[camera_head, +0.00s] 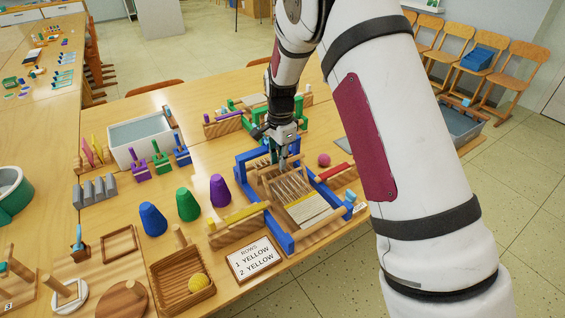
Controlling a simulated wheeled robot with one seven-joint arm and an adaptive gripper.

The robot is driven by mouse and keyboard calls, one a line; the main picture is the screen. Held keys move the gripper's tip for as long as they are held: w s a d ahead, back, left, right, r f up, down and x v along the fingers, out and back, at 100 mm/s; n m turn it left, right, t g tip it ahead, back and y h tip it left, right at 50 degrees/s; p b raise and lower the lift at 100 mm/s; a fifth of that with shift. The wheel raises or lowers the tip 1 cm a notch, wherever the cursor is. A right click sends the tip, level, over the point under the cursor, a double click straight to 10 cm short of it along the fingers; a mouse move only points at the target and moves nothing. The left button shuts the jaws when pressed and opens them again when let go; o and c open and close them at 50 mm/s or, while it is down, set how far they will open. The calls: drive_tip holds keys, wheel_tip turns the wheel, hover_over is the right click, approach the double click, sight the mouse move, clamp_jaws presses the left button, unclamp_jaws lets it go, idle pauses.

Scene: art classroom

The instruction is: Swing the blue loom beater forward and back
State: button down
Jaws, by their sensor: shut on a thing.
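The loom (312,208) stands on the wooden table with pale warp threads and a woven patch at its near end. The blue loom beater (248,156) stands across the loom's far part, with a blue bar on top. My gripper (282,162) reaches down from above and is shut on the blue beater at its top bar. The fingers hide part of the bar, so the exact contact is not clear. A small sign (254,258) in front of the loom reads rows 1 yellow, 2 yellow.
Blue, green and purple cones (188,205) stand left of the loom. A basket (181,280) with a yellow ball is at the front left. A pink ball (324,160) lies close to the loom's right side. My arm hides the table's right part.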

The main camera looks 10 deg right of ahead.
drive_tip(key=shift+w, duration=0.2)
idle(0.3)
drive_tip(key=c, duration=1.6)
unclamp_jaws()
wheel_tip(320, 180, up, 12)
drive_tip(key=shift+s, duration=0.2)
